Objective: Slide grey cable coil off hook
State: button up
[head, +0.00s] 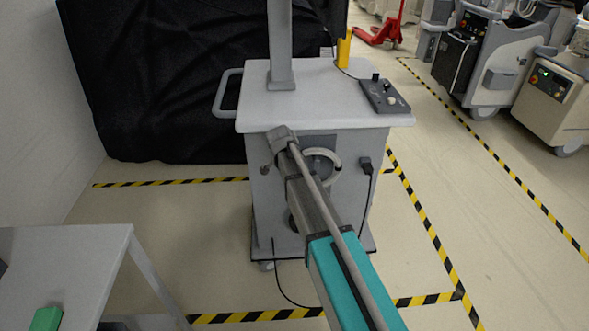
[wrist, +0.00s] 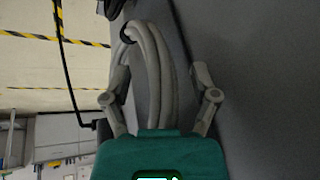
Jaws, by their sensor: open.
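The grey cable coil (head: 335,165) hangs on the front face of the grey cart, with its left side hidden behind my arm. In the wrist view the coil (wrist: 158,65) shows as a bundle of pale loops with a dark band near its upper left. My gripper (wrist: 160,82) is open, one finger on each side of the bundle. The loops run between the fingers down to the teal gripper body. I cannot tell whether either finger touches the coil. The hook is not clearly visible in either view. In the head view my gripper cannot be made out apart from the arm.
The grey cart (head: 250,117) has a side handle and a control box (head: 385,97) on top. A black cable (wrist: 68,70) hangs near the coil in the wrist view. A black-covered object (head: 170,80) stands behind, and a table (head: 70,260) at lower left.

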grip_shut()
dwell(0.8)
jog(key=shift+r+p, duration=0.6)
jog(key=shift+s, duration=0.1)
dwell(0.3)
